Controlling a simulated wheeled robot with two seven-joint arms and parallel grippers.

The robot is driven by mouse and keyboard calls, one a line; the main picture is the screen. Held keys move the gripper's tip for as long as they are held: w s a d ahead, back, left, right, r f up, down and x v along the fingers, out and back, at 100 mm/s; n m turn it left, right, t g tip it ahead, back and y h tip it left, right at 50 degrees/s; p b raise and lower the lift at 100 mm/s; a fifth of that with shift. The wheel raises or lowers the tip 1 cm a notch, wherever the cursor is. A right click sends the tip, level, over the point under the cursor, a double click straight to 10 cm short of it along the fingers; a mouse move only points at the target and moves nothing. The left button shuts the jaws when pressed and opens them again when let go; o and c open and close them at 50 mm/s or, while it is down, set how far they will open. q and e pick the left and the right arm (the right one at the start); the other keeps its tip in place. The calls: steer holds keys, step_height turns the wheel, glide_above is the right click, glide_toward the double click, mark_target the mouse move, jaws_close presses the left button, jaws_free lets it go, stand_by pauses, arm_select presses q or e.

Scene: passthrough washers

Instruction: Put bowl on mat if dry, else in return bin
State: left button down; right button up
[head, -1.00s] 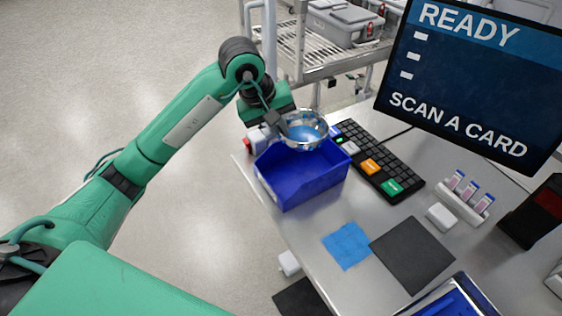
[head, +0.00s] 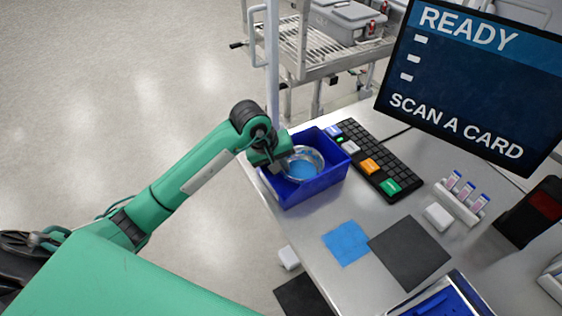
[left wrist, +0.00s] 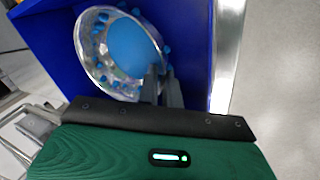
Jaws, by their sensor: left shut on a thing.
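A shiny metal bowl (head: 303,162) is inside the open blue bin (head: 292,193) at the table's left edge. In the left wrist view the bowl (left wrist: 92,48) shows a blue inside with several blue drops on its wall. My left gripper (head: 280,163) is shut on the bowl's rim; its fingers also show in the left wrist view (left wrist: 160,85). Whether the bowl touches the bin's floor I cannot tell. A dark grey mat (head: 409,252) lies flat and bare on the table, with a blue cloth (head: 347,242) beside it. My right gripper is not in view.
A black keyboard (head: 375,160) lies right of the bin. A monitor (head: 470,75), a rack of vials (head: 460,203), a white block (head: 438,217) and a dark device (head: 530,212) stand to the right. A blue tray (head: 446,300) is at the front. A wire cart (head: 320,55) stands behind.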

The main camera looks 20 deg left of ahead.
arm_select(q)
steer(key=shift+f+b, duration=0.2)
steer(key=shift+b, duration=0.1)
steer(key=c, duration=1.6)
jaws_free()
steer(key=shift+r, duration=0.1)
